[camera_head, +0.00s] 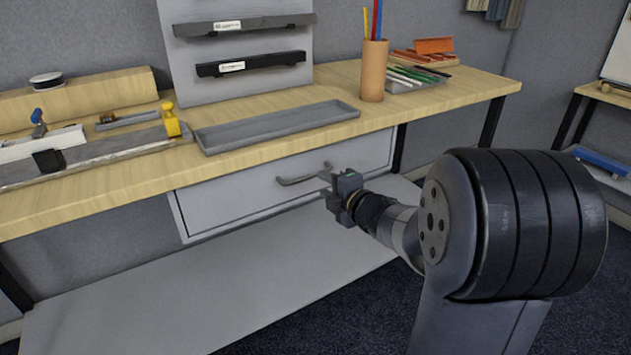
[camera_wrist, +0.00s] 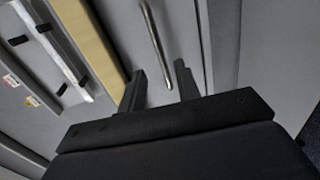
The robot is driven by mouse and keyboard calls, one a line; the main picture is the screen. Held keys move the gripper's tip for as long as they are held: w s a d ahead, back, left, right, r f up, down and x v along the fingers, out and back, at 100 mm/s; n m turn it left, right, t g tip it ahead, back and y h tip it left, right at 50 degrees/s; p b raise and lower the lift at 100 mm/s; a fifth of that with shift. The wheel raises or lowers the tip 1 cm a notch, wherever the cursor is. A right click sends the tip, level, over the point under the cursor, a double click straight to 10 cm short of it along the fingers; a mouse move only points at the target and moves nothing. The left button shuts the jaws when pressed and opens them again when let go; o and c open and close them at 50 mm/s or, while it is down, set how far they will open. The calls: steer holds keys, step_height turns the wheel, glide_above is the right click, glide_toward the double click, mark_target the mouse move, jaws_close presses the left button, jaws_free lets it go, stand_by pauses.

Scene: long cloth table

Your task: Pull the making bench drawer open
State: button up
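The making bench drawer (camera_head: 235,198) has a wide light grey front below the wooden bench top and looks closed. Its grey bar handle (camera_head: 303,176) sits right of the middle of the front. My gripper (camera_head: 329,190) is close to the handle's right end. In the wrist view, my gripper (camera_wrist: 160,70) is open, with its two dark fingers apart. The handle (camera_wrist: 153,35) shows there as a metal bar, its near end lying between the fingers in the picture. Neither finger visibly grips it; I cannot tell the exact depth gap.
The wooden bench top (camera_head: 440,100) overhangs the drawer. On it stand a grey tray (camera_head: 270,125), a pencil cup (camera_head: 374,72) and a yellow-clamped rail (camera_head: 90,150). A grey lower shelf (camera_head: 200,290) lies below the drawer. The space before the drawer's left part is clear.

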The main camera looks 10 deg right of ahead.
mark_target(311, 177)
steer(key=b+x, duration=0.1)
steer(key=x, duration=0.5)
steer(key=shift+w+a, duration=0.1)
steer(key=shift+w, duration=0.15)
jaws_close()
stand_by(0.3)
